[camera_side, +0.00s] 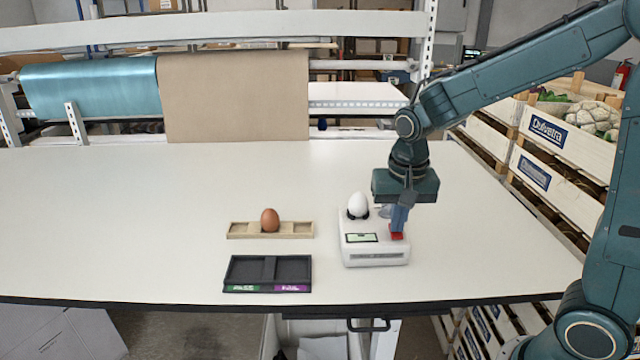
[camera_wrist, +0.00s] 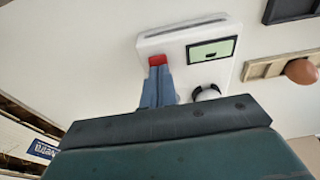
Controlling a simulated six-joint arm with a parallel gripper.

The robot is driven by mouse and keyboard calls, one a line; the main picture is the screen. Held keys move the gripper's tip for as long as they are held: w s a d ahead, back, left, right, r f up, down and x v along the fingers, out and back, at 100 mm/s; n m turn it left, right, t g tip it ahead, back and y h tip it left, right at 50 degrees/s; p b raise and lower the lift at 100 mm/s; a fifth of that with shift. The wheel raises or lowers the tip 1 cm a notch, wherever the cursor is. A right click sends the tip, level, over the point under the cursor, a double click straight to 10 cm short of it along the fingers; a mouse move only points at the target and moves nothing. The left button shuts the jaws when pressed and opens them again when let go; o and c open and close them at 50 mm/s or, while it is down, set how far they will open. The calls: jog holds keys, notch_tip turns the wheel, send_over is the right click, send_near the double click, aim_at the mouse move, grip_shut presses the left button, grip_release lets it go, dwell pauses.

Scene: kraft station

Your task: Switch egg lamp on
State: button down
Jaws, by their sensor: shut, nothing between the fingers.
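The egg lamp (camera_side: 375,250) is a white box on the table with a small display (camera_side: 361,238) on its top. A white egg (camera_side: 358,205) sits upright in a dark holder at its back left. A red switch (camera_side: 397,236) is at its right side. My gripper (camera_side: 398,230) is shut and empty, pointing down, its fingertips at the red switch. In the wrist view the blue fingers (camera_wrist: 158,75) end at the red switch (camera_wrist: 158,60); I cannot tell whether it is pressed. The lamp's display also shows in that view (camera_wrist: 211,50), pale green.
A wooden tray (camera_side: 241,230) with a brown egg (camera_side: 269,220) is left of the lamp. A black two-part tray (camera_side: 268,270) with green and purple labels lies in front of it. Wooden crates (camera_side: 560,140) stand beyond the table's right edge. The table's left side is clear.

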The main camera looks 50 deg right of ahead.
jog(key=shift+r, duration=0.15)
notch_tip(320, 180, up, 14)
jog(key=s+a, duration=0.2)
jog(key=shift+f, duration=0.25)
dwell(0.5)
jog(key=shift+w+d+r, duration=0.15)
jog(key=shift+w+d, duration=0.3)
jog(key=shift+w, duration=0.1)
jog(key=f, duration=0.4)
jog(key=w+d+f, duration=0.1)
jog(key=f, duration=0.4)
jog(key=w+d+f, duration=0.1)
jog(key=f, duration=0.3)
jog(key=shift+f, duration=0.4)
